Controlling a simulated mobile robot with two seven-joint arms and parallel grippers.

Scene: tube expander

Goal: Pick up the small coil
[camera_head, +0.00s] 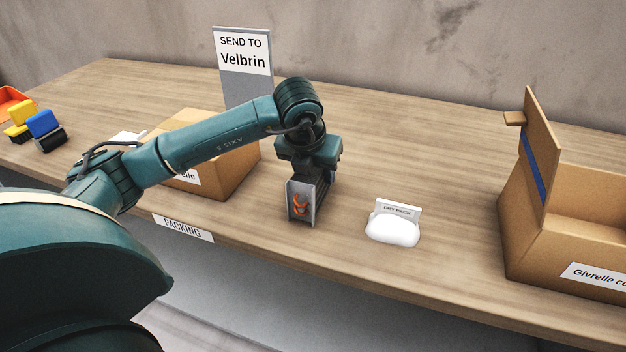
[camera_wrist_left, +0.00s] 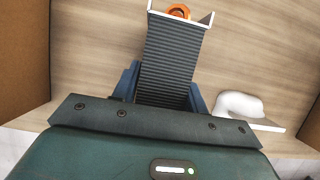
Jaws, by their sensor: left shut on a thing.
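The small coil is a dark ribbed block with pale metal end plates and orange tube bends. In the head view its end plate and orange bends (camera_head: 300,203) face the front of the table, below my left gripper (camera_head: 307,176). In the left wrist view the ribbed body of the coil (camera_wrist_left: 172,62) lies between the two blue-grey fingers of my left gripper (camera_wrist_left: 162,88). The gripper is shut on it. I cannot tell whether its underside touches the table. My right gripper is not in view.
The wooden table (camera_head: 420,160) has a white packet with a small card (camera_head: 393,222) right of the coil. An open cardboard box (camera_head: 570,225) stands at right; another box (camera_head: 232,160) is behind my arm. A "Velbrin" sign (camera_head: 243,60) stands behind. Coloured blocks (camera_head: 38,128) lie far left.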

